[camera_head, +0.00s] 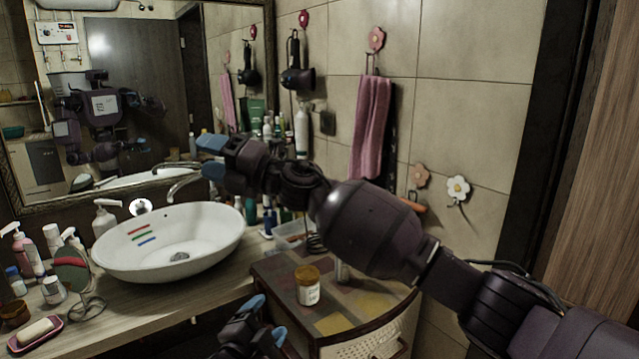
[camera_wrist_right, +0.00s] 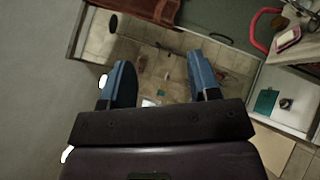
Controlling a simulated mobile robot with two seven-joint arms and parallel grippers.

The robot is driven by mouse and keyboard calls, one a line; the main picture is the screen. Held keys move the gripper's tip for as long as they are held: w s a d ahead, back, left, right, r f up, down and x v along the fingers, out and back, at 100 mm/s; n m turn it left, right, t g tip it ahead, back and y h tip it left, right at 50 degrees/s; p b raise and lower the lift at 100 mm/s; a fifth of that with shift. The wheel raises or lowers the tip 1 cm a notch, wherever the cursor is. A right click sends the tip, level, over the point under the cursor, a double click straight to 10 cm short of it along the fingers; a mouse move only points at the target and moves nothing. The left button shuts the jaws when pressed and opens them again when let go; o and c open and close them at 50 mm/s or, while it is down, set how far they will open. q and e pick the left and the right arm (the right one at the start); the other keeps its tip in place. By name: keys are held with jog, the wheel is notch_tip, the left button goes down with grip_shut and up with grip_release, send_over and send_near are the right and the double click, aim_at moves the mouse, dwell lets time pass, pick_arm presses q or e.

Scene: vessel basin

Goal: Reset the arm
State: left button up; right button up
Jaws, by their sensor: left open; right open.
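My right arm (camera_head: 370,225) comes in from the right side of the head view and reaches across to the left. Its gripper (camera_head: 212,157) is in the air by the faucet and mirror, above the far right part of the basin. In the right wrist view, the blue fingers of this gripper (camera_wrist_right: 160,82) are apart with nothing between them. My left gripper (camera_head: 268,320) is low at the bottom of the head view, in front of the small cabinet. Its blue fingertips are apart, and I see nothing held. Most of my left arm is out of view.
A white basin (camera_head: 125,262) with three coloured stripes stands on the wooden counter (camera_head: 110,325). A brown-lidded jar (camera_head: 307,288) stands on the patterned cabinet top (camera_head: 340,322). A pink towel (camera_head: 372,125) and hair dryer (camera_head: 297,80) hang on the wall. Bottles crowd the back.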

jog(key=s+d+f+m+t+h, duration=0.2)
jog(key=d+f+m+t+h, duration=1.15)
jog(key=d+f+m, duration=1.45)
jog(key=s+d+f+m+g+h, duration=0.2)
jog(key=s+d+f+m+h, duration=0.4)
jog(key=s+d+f, duration=0.7)
pick_arm(q)
jog(key=s+a+f+n+g+y, duration=0.2)
jog(key=s+a+f+n+y, duration=0.1)
jog(key=s+a+f+n, duration=0.4)
jog(key=s+a+f+n+g+y, duration=0.3)
jog(key=s+a+f+n, duration=0.4)
jog(key=s, duration=1.3)
jog(key=a+f, duration=0.3)
jog(key=f, duration=0.4)
jog(key=shift+f+n, duration=0.2)
jog(key=shift+n, duration=0.1)
pick_arm(e)
jog(key=s+d+f+m+g, duration=0.1)
jog(key=s+d+f+g, duration=0.1)
jog(key=s+f, duration=0.4)
jog(key=s+d+f+m+g+h, duration=0.1)
jog(key=s+d+f+m+g, duration=0.1)
jog(key=s+f, duration=0.4)
jog(key=s+d, duration=0.1)
jog(key=s, duration=0.4)
jog(key=shift+s+d, duration=0.2)
jog(key=shift+s, duration=0.15)
